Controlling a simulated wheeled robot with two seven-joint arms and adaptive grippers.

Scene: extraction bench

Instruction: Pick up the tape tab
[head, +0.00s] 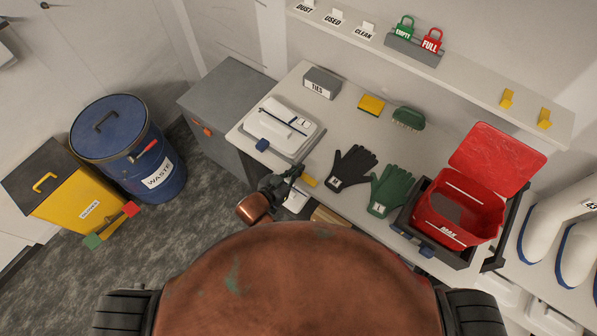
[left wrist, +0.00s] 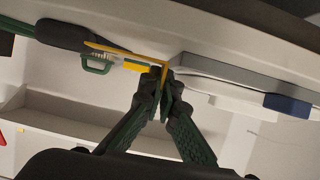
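The yellow tape tab (head: 309,181) is a small bent strip at the front edge of the bench, left of the dark glove. In the left wrist view the tape tab (left wrist: 112,50) shows as a thin L-shape, its short leg between my fingertips. My left gripper (head: 297,173) is at the tab; in the left wrist view its fingers (left wrist: 163,80) come together on that leg. I cannot tell whether the tab touches the bench. Two similar yellow tabs (head: 507,97) (head: 544,117) are on the shelf. My right gripper is not in view.
A dark glove (head: 350,168) and a green glove (head: 388,190) lie beside the tab. A white device (head: 284,124) stands to the left, a red bin (head: 458,212) to the right. A yellow sponge (head: 371,105) and green brush (head: 408,118) lie behind.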

